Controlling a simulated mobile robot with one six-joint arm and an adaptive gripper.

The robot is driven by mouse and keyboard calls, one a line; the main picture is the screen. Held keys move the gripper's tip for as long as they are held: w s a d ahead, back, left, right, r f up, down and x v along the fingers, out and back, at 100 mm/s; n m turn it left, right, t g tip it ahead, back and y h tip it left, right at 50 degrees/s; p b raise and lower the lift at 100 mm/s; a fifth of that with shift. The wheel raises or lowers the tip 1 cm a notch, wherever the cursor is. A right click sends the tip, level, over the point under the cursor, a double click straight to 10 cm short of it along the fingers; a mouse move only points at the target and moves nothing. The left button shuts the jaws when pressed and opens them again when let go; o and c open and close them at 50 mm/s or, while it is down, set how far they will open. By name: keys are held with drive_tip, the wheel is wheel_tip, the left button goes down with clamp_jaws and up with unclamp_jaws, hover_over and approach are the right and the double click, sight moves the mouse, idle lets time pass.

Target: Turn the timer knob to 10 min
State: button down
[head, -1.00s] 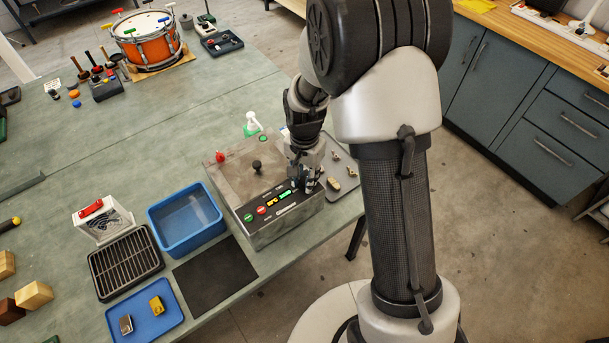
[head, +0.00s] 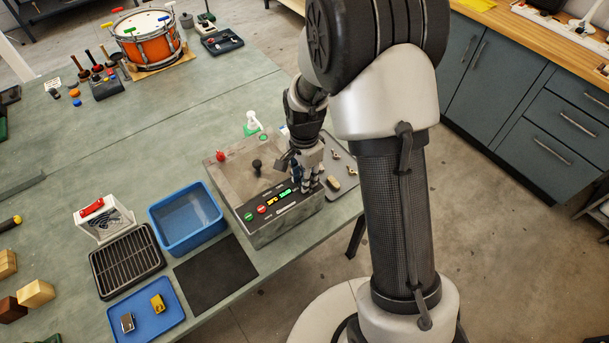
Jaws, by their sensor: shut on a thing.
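The metal machine (head: 231,177) stands on the bench with a sloped dark control panel (head: 285,209) at its front. The panel has a green button, a red button and small lit orange and green displays (head: 285,192), too small to read. My gripper (head: 308,186) is at the right end of this panel, pointing down and shut. The timer knob is hidden behind the fingers, and its setting cannot be seen.
A black knob (head: 257,167) stands up from the machine's lid, left of my gripper. A red part (head: 220,156) is at the lid's back left. A grey tray (head: 345,170) with small metal parts lies close on the right. A blue bin (head: 186,224) stands left.

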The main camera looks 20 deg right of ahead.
drive_tip(key=c, duration=1.3)
unclamp_jaws()
drive_tip(key=shift+r, duration=0.1)
wheel_tip(320, 180, up, 12)
